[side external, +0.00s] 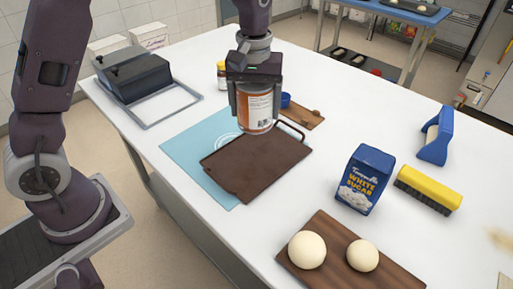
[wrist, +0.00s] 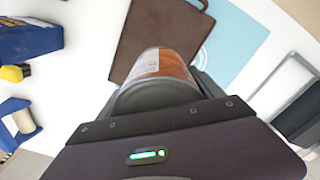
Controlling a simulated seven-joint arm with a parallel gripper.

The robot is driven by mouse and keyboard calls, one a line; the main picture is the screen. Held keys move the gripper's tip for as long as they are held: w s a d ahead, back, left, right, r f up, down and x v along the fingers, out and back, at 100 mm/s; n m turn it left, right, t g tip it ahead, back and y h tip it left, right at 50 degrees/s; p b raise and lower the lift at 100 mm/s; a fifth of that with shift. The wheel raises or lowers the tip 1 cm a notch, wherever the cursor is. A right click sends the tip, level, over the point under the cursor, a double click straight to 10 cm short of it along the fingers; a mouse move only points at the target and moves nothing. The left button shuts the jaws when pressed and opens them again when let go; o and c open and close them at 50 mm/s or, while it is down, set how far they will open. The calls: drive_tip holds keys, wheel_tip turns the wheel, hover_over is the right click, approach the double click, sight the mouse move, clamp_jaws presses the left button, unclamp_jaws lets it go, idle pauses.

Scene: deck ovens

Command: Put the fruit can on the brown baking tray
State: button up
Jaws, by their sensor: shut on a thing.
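The fruit can (side external: 256,109), with an orange and white label, is upright in my gripper (side external: 257,98), which is shut on its sides. The can also shows in the wrist view (wrist: 160,67), between the fingers. The brown baking tray (side external: 243,178) lies on a light blue mat on the white table. In the side view the can overlaps the tray's far part; I cannot tell exactly how far above the tray its base is. In the wrist view the tray (wrist: 150,28) lies beyond the can, its surface bare.
A blue sugar bag (side external: 365,180), a yellow brush (side external: 428,189) and a blue-handled tool (side external: 436,136) stand to the right. Dough balls lie on a wooden board (side external: 327,232) in front. A small jar (side external: 221,75) and a small board (side external: 305,116) are behind the can.

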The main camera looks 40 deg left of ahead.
drive_tip(key=f, duration=0.6)
drive_tip(key=d+f, duration=0.1)
drive_tip(key=f, duration=0.3)
drive_tip(key=shift+s, duration=0.1)
drive_tip(key=o, duration=2.1)
drive_tip(key=shift+f, duration=0.15)
drive_tip(key=r, duration=1.2)
drive_tip(key=shift+s+d+r, duration=0.15)
drive_tip(key=shift+s+r, duration=0.05)
drive_tip(key=s+a+r+m+t, duration=0.1)
drive_tip(key=s+r+m, duration=0.1)
drive_tip(key=s+r, duration=0.45)
drive_tip(key=s+r+m+t, duration=0.1)
drive_tip(key=s+m+t, duration=0.1)
drive_tip(key=s, duration=0.7)
drive_tip(key=s+a+r+m+t, duration=0.1)
drive_tip(key=s+r+m+t, duration=0.1)
drive_tip(key=s, duration=0.8)
drive_tip(key=shift+a+r+m, duration=0.2)
drive_tip(key=shift+a+m, duration=0.1)
drive_tip(key=shift+m, duration=0.5)
